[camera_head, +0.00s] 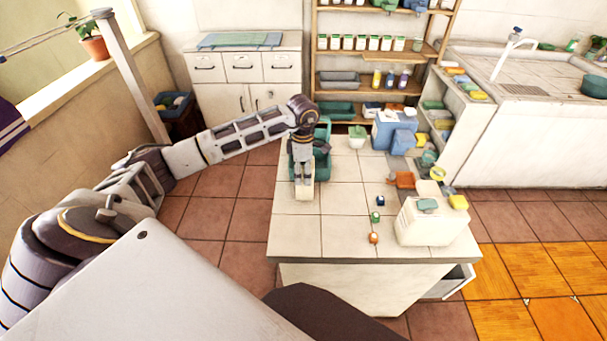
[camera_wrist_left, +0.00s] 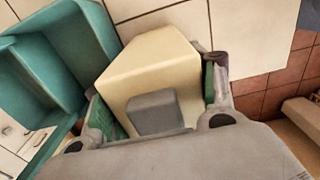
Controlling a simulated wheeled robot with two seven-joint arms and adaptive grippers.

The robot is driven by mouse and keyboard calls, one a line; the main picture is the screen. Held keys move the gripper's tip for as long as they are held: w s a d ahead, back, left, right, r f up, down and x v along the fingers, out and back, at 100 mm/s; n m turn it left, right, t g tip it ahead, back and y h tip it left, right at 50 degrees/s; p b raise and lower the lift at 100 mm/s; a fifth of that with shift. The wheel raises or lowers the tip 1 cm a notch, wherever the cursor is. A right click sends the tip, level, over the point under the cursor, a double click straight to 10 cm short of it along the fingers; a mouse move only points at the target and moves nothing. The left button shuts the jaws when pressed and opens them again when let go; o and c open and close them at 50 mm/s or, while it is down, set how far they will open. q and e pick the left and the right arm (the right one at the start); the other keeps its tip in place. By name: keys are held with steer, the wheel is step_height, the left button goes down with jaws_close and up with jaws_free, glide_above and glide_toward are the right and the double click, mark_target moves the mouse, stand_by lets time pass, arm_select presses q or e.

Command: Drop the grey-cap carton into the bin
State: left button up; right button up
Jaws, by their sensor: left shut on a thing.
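My left gripper (camera_head: 304,183) is shut on the grey-cap carton (camera_head: 304,193), near the left edge of the tiled worktop. In the left wrist view the carton (camera_wrist_left: 158,75) is cream and boxy, with a grey cap (camera_wrist_left: 155,112) facing the camera, and sits between the two fingers of the gripper (camera_wrist_left: 158,105). A teal open container (camera_head: 322,165) stands on the worktop behind and beside the gripper, partly hidden by my arm; it shows at the upper left of the left wrist view (camera_wrist_left: 75,55). A dark bin (camera_head: 176,112) with things in it stands on the floor by the left wall. My right gripper is out of view.
Small navy, green and orange items (camera_head: 376,217) lie to the right, beside a large cream container (camera_head: 430,225). A blue box (camera_head: 392,130) stands at the back. Shelves and a white cabinet (camera_head: 247,78) line the wall.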

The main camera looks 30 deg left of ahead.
arm_select(q)
step_height(320, 180, up, 9)
steer(key=shift+f+b, duration=0.1)
steer(key=shift+b, duration=0.25)
steer(key=shift+r, duration=0.5)
steer(key=shift+s, duration=0.1)
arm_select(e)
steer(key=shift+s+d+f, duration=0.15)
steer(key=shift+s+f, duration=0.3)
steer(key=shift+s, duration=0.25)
